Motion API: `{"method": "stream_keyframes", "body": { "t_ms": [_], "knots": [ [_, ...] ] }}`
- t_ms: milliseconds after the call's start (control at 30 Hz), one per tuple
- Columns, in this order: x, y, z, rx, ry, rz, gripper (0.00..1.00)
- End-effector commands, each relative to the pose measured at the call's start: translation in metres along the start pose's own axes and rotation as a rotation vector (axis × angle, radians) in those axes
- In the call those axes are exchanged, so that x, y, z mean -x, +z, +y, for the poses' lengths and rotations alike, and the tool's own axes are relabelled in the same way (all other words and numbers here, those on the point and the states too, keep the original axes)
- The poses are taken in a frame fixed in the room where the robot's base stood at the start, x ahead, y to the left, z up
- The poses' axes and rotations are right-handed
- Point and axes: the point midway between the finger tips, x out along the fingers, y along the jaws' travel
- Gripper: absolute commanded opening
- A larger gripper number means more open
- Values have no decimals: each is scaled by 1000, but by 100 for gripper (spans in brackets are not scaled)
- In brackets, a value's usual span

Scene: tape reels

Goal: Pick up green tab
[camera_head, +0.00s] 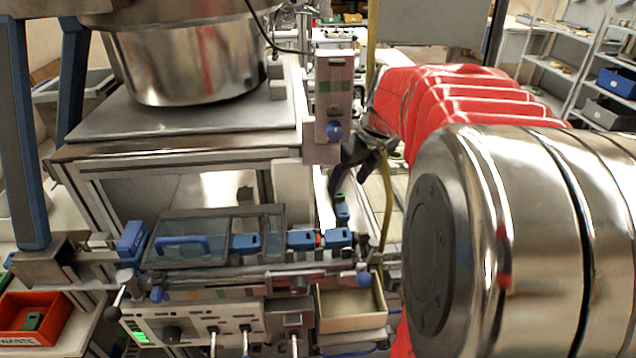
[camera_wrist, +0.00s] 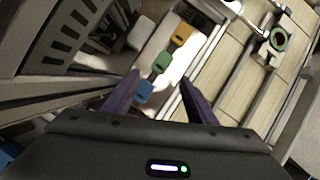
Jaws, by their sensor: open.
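The green tab (camera_wrist: 161,62) lies on a pale, shiny chute (camera_wrist: 151,47) in the wrist view, between a blue tab (camera_wrist: 143,92) and an orange tab (camera_wrist: 182,34). My gripper (camera_wrist: 160,77) is open, its two dark purple fingers spread on either side of the row. The green tab shows just beyond the gap between the fingertips, and nothing is held. In the head view my gripper (camera_head: 362,175) hangs over the chute, close to the green tab (camera_head: 338,197), which is small and partly hidden there. I cannot tell the exact height of the fingertips above it.
A metal post (camera_head: 332,110) stands just left of my gripper. A covered track (camera_head: 215,238) carries several blue tabs. A cream open box (camera_head: 350,305) sits below the chute's near end, and a red waste bin (camera_head: 35,318) stands at the far left.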

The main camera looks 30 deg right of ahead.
Motion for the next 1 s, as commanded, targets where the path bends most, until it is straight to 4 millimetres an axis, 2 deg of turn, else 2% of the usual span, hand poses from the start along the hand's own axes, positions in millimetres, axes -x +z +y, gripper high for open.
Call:
{"method": "stream_keyframes", "body": {
  "t_ms": [267,633,1000],
  "knots": [
    [-5,1,-1,-1,0,0,52],
    [-48,5,-2,-2,1,1,52],
    [-51,5,-2,-3,-1,-1,52]
  ]
}}
